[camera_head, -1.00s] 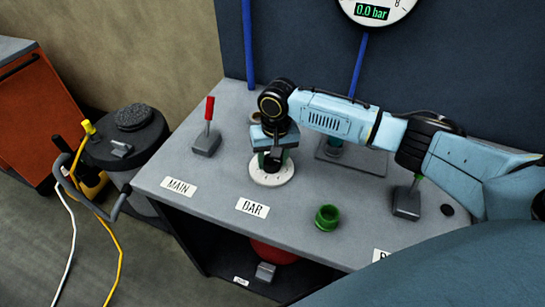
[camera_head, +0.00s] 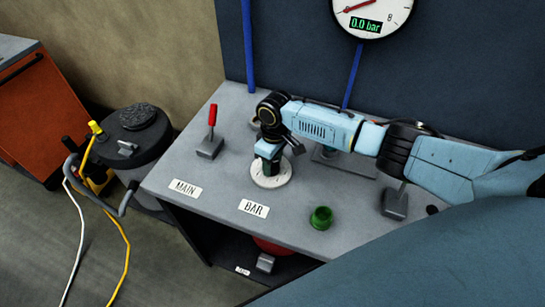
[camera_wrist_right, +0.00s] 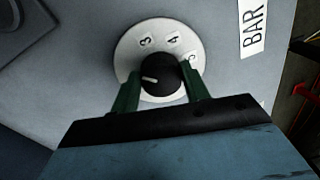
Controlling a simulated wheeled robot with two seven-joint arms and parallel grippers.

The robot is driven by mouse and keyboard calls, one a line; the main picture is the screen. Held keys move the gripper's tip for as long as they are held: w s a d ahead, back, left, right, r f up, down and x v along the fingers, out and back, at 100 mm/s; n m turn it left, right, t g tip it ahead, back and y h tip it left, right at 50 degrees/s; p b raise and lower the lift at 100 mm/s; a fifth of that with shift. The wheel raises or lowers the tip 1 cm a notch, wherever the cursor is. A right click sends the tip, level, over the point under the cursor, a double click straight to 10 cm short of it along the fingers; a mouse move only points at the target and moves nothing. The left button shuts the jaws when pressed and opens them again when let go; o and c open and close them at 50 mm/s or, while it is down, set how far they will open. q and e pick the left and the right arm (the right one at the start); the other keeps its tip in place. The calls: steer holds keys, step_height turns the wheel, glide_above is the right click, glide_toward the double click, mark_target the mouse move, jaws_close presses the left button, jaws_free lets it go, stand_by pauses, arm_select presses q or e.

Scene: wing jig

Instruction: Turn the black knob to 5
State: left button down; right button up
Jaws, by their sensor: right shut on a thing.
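The black knob (camera_wrist_right: 163,72) sits in the middle of a white round dial (camera_wrist_right: 129,50) on the grey bench. The numbers 3, 4 and a partly hidden 5 show along the dial's far edge in the right wrist view. The knob's white mark points left, to the side of 3 away from 4. My right gripper (camera_wrist_right: 158,88) is shut on the knob, with one green finger on each side. In the head view my right gripper (camera_head: 269,165) stands upright over the white dial (camera_head: 285,179) and hides the knob. My left gripper is out of view.
A gauge (camera_head: 372,12) on the wall reads 0.0 bar. A red-handled lever (camera_head: 210,140) stands left of the dial. A green cup-like part (camera_head: 320,218) lies to the right, past the BAR label (camera_head: 254,208). Another lever base (camera_head: 394,204) stands farther right.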

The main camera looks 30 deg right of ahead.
steer(key=n, duration=0.3)
steer(key=shift+n+p, duration=0.4)
steer(key=n, duration=0.4)
steer(key=shift+w+n, duration=0.15)
steer(key=shift+n, duration=0.25)
steer(key=o, duration=1)
steer(key=shift+r, duration=0.1)
steer(key=r, duration=1.3)
steer(key=shift+w+d+r, duration=0.1)
steer(key=shift+w+d, duration=0.05)
steer(key=shift+w, duration=0.25)
